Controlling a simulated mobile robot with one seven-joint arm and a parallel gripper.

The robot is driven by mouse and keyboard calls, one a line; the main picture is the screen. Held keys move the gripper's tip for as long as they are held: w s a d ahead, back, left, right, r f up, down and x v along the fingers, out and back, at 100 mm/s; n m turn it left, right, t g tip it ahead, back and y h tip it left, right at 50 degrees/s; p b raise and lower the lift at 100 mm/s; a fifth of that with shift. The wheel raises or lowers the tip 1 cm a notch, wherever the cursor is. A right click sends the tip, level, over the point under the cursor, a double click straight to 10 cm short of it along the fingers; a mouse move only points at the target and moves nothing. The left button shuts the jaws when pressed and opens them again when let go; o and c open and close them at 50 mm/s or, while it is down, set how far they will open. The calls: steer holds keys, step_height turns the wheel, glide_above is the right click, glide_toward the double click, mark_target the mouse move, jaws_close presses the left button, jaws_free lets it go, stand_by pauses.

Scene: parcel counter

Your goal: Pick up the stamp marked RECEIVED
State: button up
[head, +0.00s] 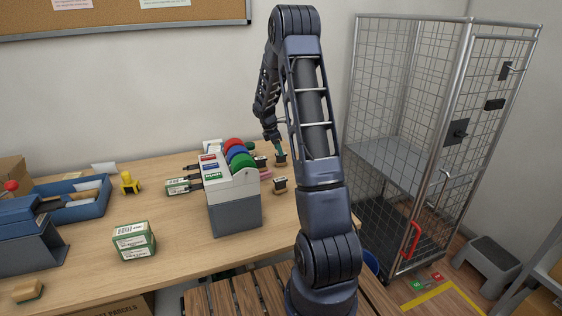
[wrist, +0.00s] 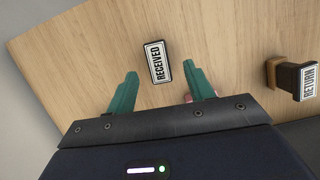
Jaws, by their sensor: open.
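The stamp marked RECEIVED (wrist: 158,62) shows in the wrist view as a white label with black letters in a dark frame. It lies just beyond and between the fingertips, apart from both. My gripper (wrist: 162,70) is open and empty, with two green fingers either side of the stamp's line. In the head view my gripper (head: 279,149) is low over the counter's far right part, just above a small dark stamp (head: 281,160). Its lettering is too small to read there.
A stamp marked RETURN (wrist: 308,82) stands to the right in the wrist view. Another small stamp (head: 280,186) stands nearer in the head view. A grey box with coloured rolls (head: 235,208) stands left of it. A wire cage (head: 440,130) is right of the counter.

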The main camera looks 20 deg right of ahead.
mark_target(282, 162)
steer(key=shift+x, duration=3.25)
steer(key=shift+d, duration=0.1)
steer(key=c, duration=1.1)
